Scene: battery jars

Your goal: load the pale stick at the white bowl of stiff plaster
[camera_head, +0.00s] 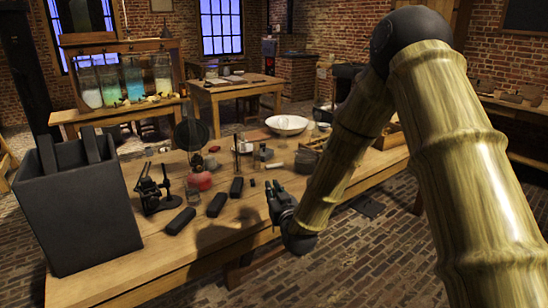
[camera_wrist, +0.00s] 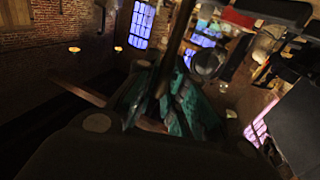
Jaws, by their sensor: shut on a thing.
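The white bowl (camera_head: 287,124) stands upright towards the back right of the wooden table, and what is inside it is hard to make out. My gripper (camera_head: 272,192) is low near the table's front right edge, in front of the bowl and well apart from it. In the wrist view my gripper (camera_wrist: 160,88) has its greenish fingers shut on a thin stick (camera_wrist: 178,38), which points away from the palm. The stick looks dark brown in the shade there. I cannot make out the stick in the head view.
A dark box (camera_head: 80,215) holding upright plates stands at the table's left end. A black instrument (camera_head: 155,188), dark blocks (camera_head: 216,204), a red object (camera_head: 199,180) and small bottles crowd the middle. Glass jars (camera_head: 132,78) stand on a rack behind. The table's front strip is mostly clear.

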